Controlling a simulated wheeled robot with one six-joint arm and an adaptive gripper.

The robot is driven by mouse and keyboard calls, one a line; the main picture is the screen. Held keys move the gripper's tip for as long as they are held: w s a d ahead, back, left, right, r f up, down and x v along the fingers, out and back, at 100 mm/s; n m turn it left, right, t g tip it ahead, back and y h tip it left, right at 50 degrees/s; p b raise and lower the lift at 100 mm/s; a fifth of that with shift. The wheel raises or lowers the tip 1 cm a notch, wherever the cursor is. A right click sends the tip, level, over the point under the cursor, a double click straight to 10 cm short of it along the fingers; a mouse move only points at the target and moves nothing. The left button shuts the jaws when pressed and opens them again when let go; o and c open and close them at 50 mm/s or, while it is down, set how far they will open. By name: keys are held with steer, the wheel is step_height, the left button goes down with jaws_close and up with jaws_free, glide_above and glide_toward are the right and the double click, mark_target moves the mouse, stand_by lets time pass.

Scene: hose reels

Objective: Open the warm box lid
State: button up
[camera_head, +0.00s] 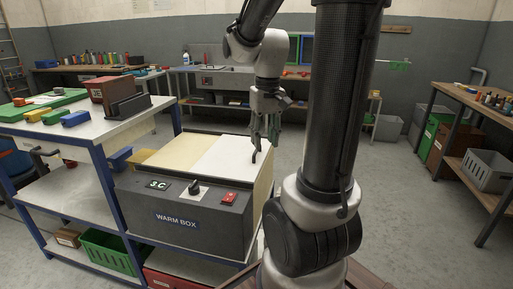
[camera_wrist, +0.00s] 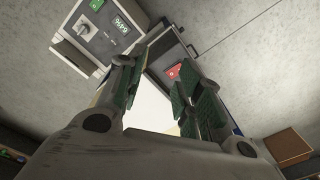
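The warm box (camera_head: 185,214) is a dark grey unit with a labelled, sloped front panel on the left bench. Its pale top is flat, cream at left with a white panel (camera_head: 222,155) at right; it looks shut. A small dark handle (camera_head: 255,156) stands at the right edge of the top. My gripper (camera_head: 264,141) points down just above and beside this handle; I cannot tell whether they touch. In the wrist view its green-padded fingers (camera_wrist: 155,95) are apart with nothing gripped between them. The red switch (camera_wrist: 174,71) shows beyond the fingers; the handle is not clear there.
A blue-framed bench (camera_head: 92,128) with a red-brown box (camera_head: 110,91) and colored blocks stands at left. A green crate (camera_head: 107,250) is on its lower shelf. A workbench (camera_head: 230,80) runs along the back, another (camera_head: 480,105) at right. The floor (camera_head: 400,190) between is clear.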

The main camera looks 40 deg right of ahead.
steer(key=w+d+f+m+y, duration=0.2)
steer(key=w+d+f+m, duration=0.3)
steer(key=w+d+f, duration=1.1)
steer(key=w+d+r+m+t+h, duration=0.15)
steer(key=w+d+r, duration=0.25)
steer(key=w, duration=0.6)
steer(key=shift+y, duration=0.35)
steer(key=x, duration=0.7)
steer(key=shift+s+a, duration=0.25)
steer(key=shift+a+f, duration=0.1)
steer(key=shift+f, duration=0.25)
jaws_close()
